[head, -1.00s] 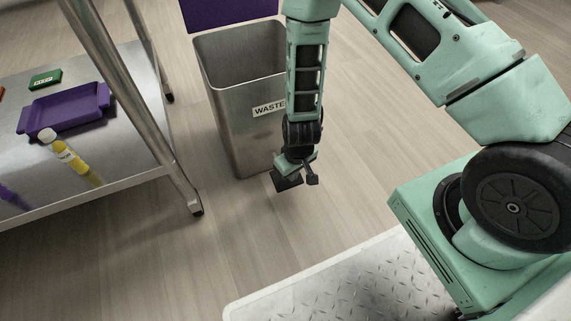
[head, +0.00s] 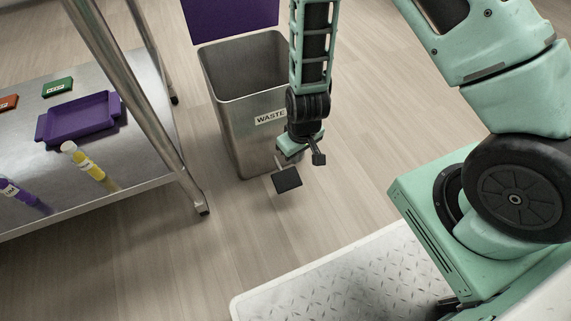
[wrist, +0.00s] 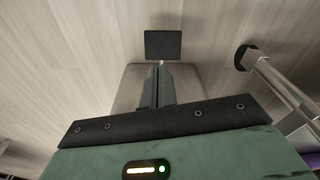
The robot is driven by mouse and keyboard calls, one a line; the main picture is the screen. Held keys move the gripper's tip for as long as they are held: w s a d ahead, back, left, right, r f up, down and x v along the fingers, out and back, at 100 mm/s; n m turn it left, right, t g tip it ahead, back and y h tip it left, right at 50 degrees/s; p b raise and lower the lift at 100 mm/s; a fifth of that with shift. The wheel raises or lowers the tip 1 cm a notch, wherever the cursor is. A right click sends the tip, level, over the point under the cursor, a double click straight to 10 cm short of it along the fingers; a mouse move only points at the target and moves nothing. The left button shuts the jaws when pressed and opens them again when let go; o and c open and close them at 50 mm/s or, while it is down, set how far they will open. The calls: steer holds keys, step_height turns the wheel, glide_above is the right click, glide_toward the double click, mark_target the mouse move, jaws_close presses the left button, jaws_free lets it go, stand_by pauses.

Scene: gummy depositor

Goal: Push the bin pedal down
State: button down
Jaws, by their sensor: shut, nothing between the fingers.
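The steel waste bin (head: 232,120) stands on the floor with an open top. Its pedal (head: 287,179) is a dark square pad sticking out low at the bin's front on a thin stem. The pedal also shows in the wrist view (wrist: 163,44), apart from the fingertips. My gripper (head: 290,157) hangs in front of the bin, just behind and above the pedal as the head sees it. In the wrist view my gripper (wrist: 158,84) has its fingers together and empty, pointing toward the pedal. The exact height gap to the pedal cannot be told.
A purple panel (head: 232,17) stands upright behind the bin's rim. A metal rack (head: 150,185) with a purple tray (head: 82,118) and bottles is at the left; its leg (head: 183,165) stands near the bin. The floor in front of the pedal is clear.

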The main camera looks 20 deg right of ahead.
steer(key=r+p, duration=0.1)
steer(key=r, duration=0.3)
steer(key=shift+s, duration=0.2)
stand_by(0.3)
steer(key=s+a+r+n+y+p, duration=0.15)
steer(key=a+r, duration=0.25)
steer(key=r, duration=0.4)
steer(key=s+a+r+n+y, duration=0.1)
steer(key=s+a+r, duration=0.25)
steer(key=r, duration=0.55)
steer(key=s+r+n+g+h+p, duration=0.1)
steer(key=s+r+n+h, duration=0.1)
steer(key=s+r, duration=1.05)
step_height(320, 180, up, 39)
steer(key=w+p, duration=0.1)
steer(key=p, duration=3.7)
steer(key=shift+w+d, duration=0.2)
